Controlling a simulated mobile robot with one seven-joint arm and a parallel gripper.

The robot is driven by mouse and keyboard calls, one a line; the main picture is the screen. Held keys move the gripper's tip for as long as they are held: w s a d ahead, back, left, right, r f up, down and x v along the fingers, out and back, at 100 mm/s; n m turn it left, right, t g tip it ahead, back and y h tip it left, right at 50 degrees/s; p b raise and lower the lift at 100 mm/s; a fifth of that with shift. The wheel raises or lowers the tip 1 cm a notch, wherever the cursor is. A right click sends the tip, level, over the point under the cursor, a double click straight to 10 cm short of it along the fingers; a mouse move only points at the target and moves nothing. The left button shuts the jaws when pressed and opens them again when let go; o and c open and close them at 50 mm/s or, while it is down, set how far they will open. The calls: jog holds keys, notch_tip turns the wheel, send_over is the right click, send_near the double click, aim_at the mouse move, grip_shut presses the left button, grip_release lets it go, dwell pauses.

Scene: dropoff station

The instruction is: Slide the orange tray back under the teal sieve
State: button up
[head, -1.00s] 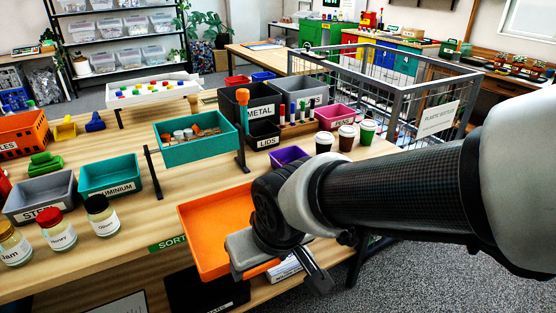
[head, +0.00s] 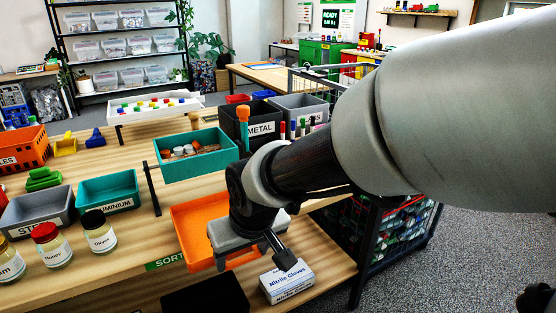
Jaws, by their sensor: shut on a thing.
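The orange tray (head: 188,232) lies on the wooden bench, a shallow open box. Its back edge is near the teal sieve and its front part is partly hidden by my gripper. The teal sieve (head: 176,170) stands raised on dark side supports behind the tray and holds several small jars and brown pieces. My gripper (head: 246,258) is shut on the tray's front edge on the right, pointing down. The exact finger contact is hidden by the gripper body.
Several jars (head: 98,231) stand at left. A METAL bin (head: 256,130) stands behind my arm. A wire cage (head: 400,235) is at right.

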jog(key=shift+w+a, duration=0.65)
jog(key=shift+w, duration=0.45)
jog(key=shift+w+a, duration=0.7)
jog(key=shift+w, duration=0.35)
jog(key=shift+w+a, duration=0.65)
jog(key=shift+w, duration=0.45)
jog(key=shift+w+a+f, duration=0.1)
jog(key=shift+w+f, duration=0.05)
jog(key=shift+f, duration=0.1)
jog(key=shift+f+b, duration=0.4)
jog(key=shift+f, duration=0.2)
jog(key=o, duration=1.5)
